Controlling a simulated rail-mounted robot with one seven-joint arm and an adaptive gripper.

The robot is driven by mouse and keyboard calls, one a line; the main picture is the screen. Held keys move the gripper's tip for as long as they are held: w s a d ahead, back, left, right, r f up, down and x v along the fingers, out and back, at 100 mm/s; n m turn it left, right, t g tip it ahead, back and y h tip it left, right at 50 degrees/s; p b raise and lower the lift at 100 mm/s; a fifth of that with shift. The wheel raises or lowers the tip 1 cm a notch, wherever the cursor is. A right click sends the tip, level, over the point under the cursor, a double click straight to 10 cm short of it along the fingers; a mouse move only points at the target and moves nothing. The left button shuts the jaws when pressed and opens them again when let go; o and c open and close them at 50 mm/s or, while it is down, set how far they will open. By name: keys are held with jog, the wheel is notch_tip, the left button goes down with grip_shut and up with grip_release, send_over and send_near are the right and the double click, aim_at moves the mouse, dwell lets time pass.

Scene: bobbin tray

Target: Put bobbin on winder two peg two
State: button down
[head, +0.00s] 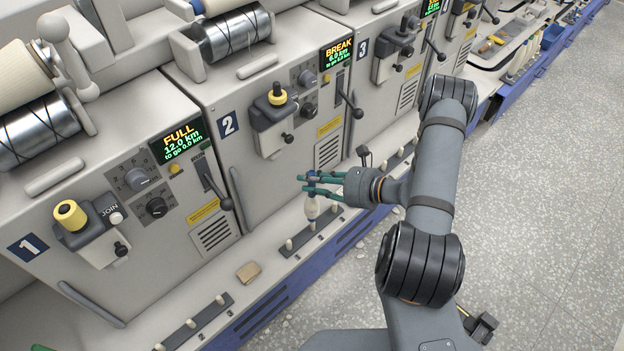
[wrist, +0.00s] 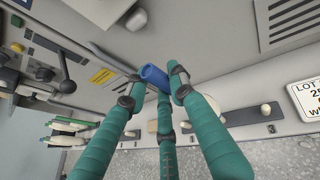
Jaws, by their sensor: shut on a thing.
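The bobbin (head: 312,207) has a pale body and a blue top end. My gripper (head: 308,184) is shut on its top end, with teal fingers around it. The bobbin hangs upright over the dark peg rail in front of winder two. Its lower end is close to the middle of that rail (head: 278,254); I cannot tell whether it is around a peg or just above one. A bare pale peg (head: 289,244) stands left of the bobbin.
Winder two's panel (head: 228,124) rises behind. A brown block (head: 249,272) lies on the ledge to the left. Winder one's rail (head: 190,323) has several pegs. Winder three's rail (head: 400,158) is to the right.

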aim_at(312, 197)
jog(key=shift+f+b, duration=1.6)
jog(key=shift+f, duration=0.6)
jog(key=shift+d, duration=0.1)
jog(key=shift+f+b, duration=0.5)
jog(key=shift+f, duration=0.15)
jog(key=c, duration=1.8)
grip_release()
jog(key=shift+o, duration=0.2)
jog(key=shift+s, duration=0.1)
jog(key=p+v, duration=0.4)
jog(key=v, duration=0.7)
jog(key=shift+f, duration=0.1)
